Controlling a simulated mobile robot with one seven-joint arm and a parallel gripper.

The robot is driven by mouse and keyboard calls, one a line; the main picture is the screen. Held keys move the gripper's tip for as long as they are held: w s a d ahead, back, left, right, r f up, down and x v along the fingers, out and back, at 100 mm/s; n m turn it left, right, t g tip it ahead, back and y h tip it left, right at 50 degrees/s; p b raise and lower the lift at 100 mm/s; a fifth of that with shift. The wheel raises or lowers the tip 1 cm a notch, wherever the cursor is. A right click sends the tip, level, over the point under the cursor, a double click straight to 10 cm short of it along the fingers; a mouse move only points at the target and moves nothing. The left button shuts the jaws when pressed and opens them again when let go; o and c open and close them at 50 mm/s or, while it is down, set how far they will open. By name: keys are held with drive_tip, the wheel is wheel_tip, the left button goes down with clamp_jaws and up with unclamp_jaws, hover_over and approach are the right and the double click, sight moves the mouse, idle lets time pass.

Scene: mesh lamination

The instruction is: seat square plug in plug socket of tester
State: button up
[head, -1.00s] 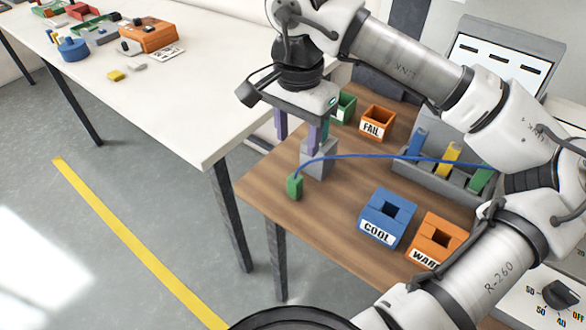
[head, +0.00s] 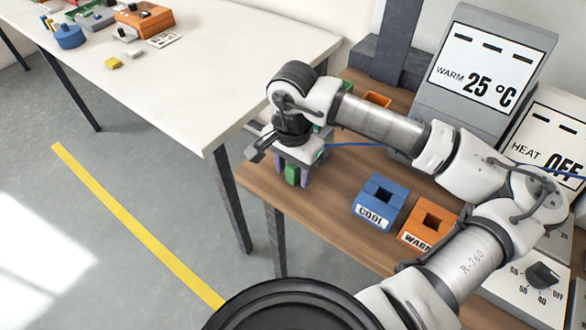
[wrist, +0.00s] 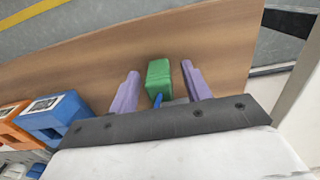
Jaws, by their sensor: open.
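A green block-shaped plug (head: 291,174) with a blue cable (head: 355,145) is near the front left edge of the wooden table. In the wrist view, the green plug (wrist: 159,78) lies between the two purple fingers of my gripper (wrist: 160,69), with a gap on each side. My gripper (head: 291,177) is open and low around the plug, pointing down. A grey stand with a "WARM 25 °C" display (head: 478,70) is at the back right; I cannot tell whether it is the tester. No plug socket can be made out.
A blue "COOL" box (head: 380,200) and an orange "WARM" box (head: 428,226) stand right of my gripper. A "HEAT OFF" unit (head: 550,150) is at the far right. A white table (head: 215,80) is at the left. My arm crosses above the wooden table (head: 330,225).

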drive_tip(key=shift+f, duration=0.25)
clamp_jaws()
drive_tip(key=shift+r, duration=0.1)
wheel_tip(320, 180, up, 20)
drive_tip(key=b, duration=0.2)
drive_tip(key=shift+b, duration=0.35)
drive_tip(key=shift+d, duration=0.15)
